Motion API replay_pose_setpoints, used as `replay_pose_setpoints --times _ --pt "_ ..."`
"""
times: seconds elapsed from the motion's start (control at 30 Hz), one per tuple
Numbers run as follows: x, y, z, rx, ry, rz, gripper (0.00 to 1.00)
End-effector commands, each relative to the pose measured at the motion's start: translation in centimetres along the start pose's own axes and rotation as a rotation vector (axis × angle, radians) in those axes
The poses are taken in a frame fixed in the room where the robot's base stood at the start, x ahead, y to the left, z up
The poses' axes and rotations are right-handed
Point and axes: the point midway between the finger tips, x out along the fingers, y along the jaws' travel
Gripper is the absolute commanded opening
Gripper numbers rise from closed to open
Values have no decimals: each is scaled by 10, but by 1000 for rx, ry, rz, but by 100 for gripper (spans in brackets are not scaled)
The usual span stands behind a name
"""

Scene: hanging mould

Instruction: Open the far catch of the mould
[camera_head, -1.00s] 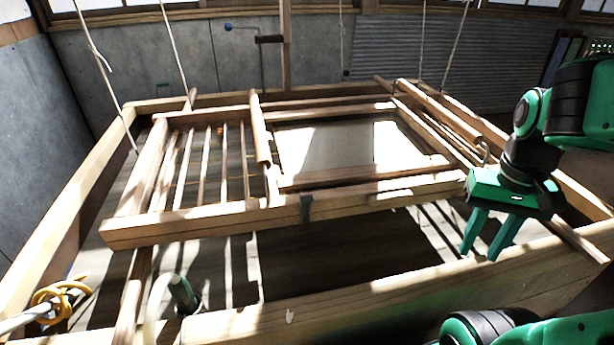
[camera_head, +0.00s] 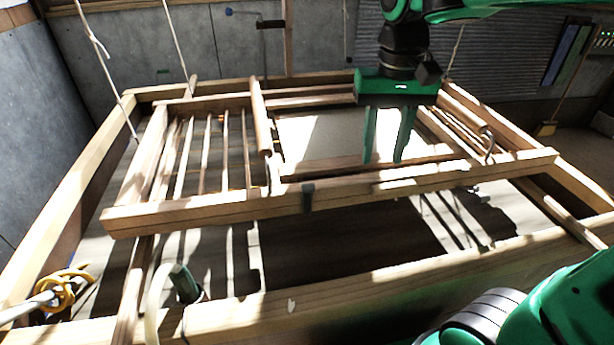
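The mould is a wooden frame with bars on its left part; its front rail (camera_head: 420,180) crosses the middle of the view. A small dark metal fitting (camera_head: 307,196) sits on that rail. A pale curved metal hook (camera_head: 488,142) stands near the rail's right end. I cannot tell for sure which piece is the far catch; the part of the mould's far side behind my gripper is hidden. My gripper (camera_head: 383,160) points down in front of the pale panel (camera_head: 325,135), fingers apart and nothing between them. I cannot tell its height above the mould.
A larger wooden vat rim (camera_head: 330,305) surrounds the mould. Ropes (camera_head: 176,45) hang from above. A yellow rope coil (camera_head: 62,290) and a green cylinder with a hose (camera_head: 184,283) are at the lower left. A grey wall (camera_head: 235,45) stands behind.

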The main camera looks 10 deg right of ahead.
Motion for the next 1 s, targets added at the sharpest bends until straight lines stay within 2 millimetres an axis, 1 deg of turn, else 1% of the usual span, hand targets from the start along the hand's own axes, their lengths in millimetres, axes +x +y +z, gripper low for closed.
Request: replay_pose_setpoints --times 0.03,0.1,0.2,0.3,0.4,0.47,0.57,0.67,0.9,1.0 --pt "-7 -29 -5 -48 -1 0 37" --pt "-16 -63 -8 -95 -1 -1 37" --pt "-26 -102 -6 -144 -1 -1 37" --pt "-32 -127 -4 -177 -2 -3 37" --pt "-34 -139 -2 -193 -4 -2 37" --pt "-32 -141 -1 -195 -4 -2 37" --pt "-23 -141 -1 -195 -5 -1 37" --pt "-8 -140 -1 -194 -6 -1 37" --pt "35 -140 -1 -193 -6 -1 37" --pt "50 -140 -1 -192 -5 -1 37"
